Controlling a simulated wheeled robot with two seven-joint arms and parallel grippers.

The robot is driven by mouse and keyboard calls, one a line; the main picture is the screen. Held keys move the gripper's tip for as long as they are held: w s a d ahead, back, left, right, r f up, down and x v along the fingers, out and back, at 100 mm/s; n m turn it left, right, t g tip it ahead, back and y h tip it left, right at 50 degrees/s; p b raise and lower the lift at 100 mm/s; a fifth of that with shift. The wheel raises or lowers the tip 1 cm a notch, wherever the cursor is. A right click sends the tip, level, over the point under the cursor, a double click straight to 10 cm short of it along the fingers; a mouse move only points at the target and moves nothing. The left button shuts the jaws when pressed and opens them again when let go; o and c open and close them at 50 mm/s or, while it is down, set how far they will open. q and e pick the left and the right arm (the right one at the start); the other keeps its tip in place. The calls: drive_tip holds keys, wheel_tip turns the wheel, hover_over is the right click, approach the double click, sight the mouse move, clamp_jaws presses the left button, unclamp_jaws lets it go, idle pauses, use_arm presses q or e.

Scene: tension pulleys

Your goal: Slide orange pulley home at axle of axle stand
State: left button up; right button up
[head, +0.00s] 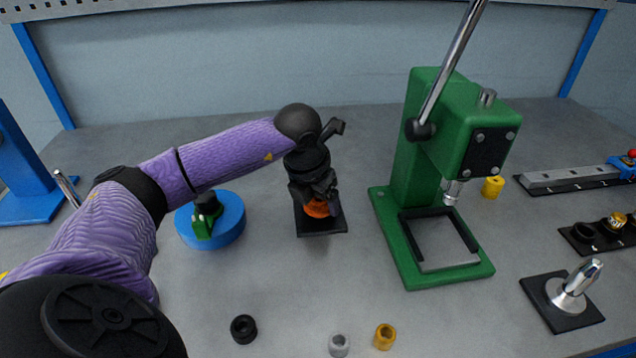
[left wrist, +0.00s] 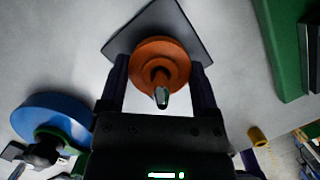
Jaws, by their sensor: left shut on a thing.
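The orange pulley (head: 317,209) is low over the black square base of the axle stand (head: 328,229) in the head view, mostly covered by my left gripper (head: 312,196). In the left wrist view the orange pulley (left wrist: 152,50) sits between the two fingers, around the axle. The bright metal axle tip (left wrist: 161,98) sticks out of its middle towards the camera. The base plate (left wrist: 187,30) shows behind it. My left gripper is shut on the pulley's sides. Whether the pulley touches the base is hidden. My right gripper is not in view.
A green press (head: 400,180) stands right of the stand. A blue round block (head: 228,232) with a green part is to its left. Black (head: 243,328), grey (head: 339,345) and yellow (head: 385,336) rings lie in front. Another metal post on a black plate (head: 575,322) is at right.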

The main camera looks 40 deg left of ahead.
use_arm(q)
drive_tip(key=o, duration=1.1)
drive_tip(key=shift+f, duration=0.1)
drive_tip(key=p+v, duration=0.1)
drive_tip(key=v, duration=0.2)
drive_tip(key=shift+w+r, duration=0.1)
drive_tip(key=shift+r, duration=0.15)
drive_tip(key=p+v, duration=0.1)
drive_tip(key=v, duration=0.4)
drive_tip(key=shift+r+p, duration=0.3)
drive_tip(key=shift+p, duration=0.1)
drive_tip(key=shift+s+r, duration=0.3)
drive_tip(key=shift+r, duration=0.05)
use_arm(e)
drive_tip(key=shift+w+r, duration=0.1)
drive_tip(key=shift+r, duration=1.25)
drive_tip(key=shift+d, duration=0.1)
